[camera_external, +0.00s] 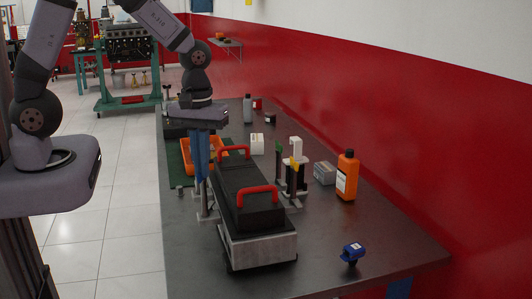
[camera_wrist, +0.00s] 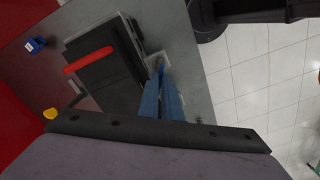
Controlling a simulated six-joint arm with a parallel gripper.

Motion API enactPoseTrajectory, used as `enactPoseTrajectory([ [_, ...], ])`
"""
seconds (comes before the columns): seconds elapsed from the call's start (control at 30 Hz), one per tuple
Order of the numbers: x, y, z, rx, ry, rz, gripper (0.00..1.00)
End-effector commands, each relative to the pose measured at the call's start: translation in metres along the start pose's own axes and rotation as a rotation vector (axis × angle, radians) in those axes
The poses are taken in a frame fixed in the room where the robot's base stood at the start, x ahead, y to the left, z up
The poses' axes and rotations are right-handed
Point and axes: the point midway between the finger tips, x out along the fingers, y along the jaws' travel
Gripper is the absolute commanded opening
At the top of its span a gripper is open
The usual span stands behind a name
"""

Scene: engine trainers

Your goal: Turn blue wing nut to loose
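My gripper (camera_external: 200,178) points straight down with its blue fingers at the left side of the black engine block (camera_external: 238,184) with red handles. The fingertips are at the top of a grey post (camera_external: 207,205) on that side. In the wrist view, the gripper's fingers (camera_wrist: 161,70) are close together beside the block (camera_wrist: 108,66), over a pale post base. I cannot make out a blue wing nut apart from the blue fingers; it may be hidden at their tips. I cannot tell whether they grip anything.
Posts with a yellow top (camera_external: 294,163) and a green top (camera_external: 279,148) stand right of the block. An orange bottle (camera_external: 347,176) and grey box (camera_external: 325,173) are farther right. A small blue object (camera_external: 352,252) lies front right. An orange tray (camera_external: 190,158) is behind the gripper.

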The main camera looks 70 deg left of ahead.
Motion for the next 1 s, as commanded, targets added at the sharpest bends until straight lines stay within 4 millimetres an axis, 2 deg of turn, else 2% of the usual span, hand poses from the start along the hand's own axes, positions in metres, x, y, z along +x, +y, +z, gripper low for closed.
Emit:
enactPoseTrajectory([
  [0.2, -0.0016, 0.0008, -0.0010, -0.181, 0.003, 0.003, 0.00],
  [0.5, -0.0014, 0.0009, -0.0012, -0.350, 0.003, 0.004, 0.00],
  [1.0, -0.0011, 0.0010, -0.0014, -0.409, 0.004, 0.004, 0.00],
])
